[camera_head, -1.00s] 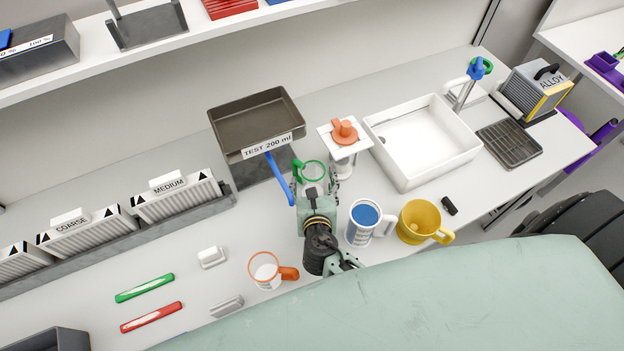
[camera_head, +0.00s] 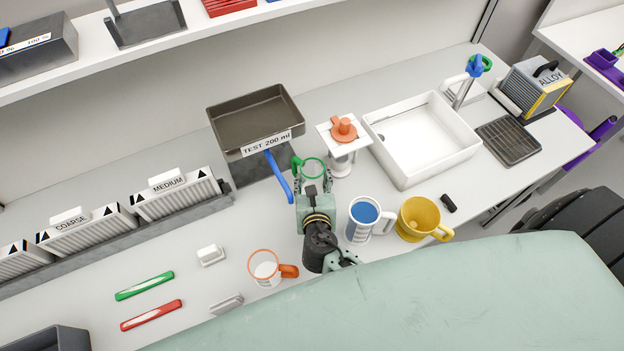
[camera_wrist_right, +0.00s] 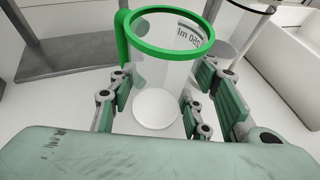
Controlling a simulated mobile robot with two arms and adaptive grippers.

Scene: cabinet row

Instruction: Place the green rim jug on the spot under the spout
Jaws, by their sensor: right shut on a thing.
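The green rim jug (camera_head: 313,168) is clear, with a green rim and green handle, and stands upright. My right gripper (camera_head: 314,186) is shut on it, with the fingers on both sides of its body in the right wrist view, where the jug (camera_wrist_right: 165,75) shows its handle at the left. I cannot tell whether its base touches the counter. A dark tank (camera_head: 255,120) labelled TEST 200 ml is just behind and left of the jug, with a blue lever (camera_head: 279,178) beside the jug's handle. A spout or marked spot is not clearly visible. My left gripper is out of view.
An orange-topped white stand (camera_head: 343,140) is close right of the jug, then a white sink (camera_head: 425,140) with a tap (camera_head: 468,82). Blue (camera_head: 364,218), yellow (camera_head: 420,218) and orange-rimmed (camera_head: 266,267) mugs stand near my right arm. The left front counter holds red and green bars.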

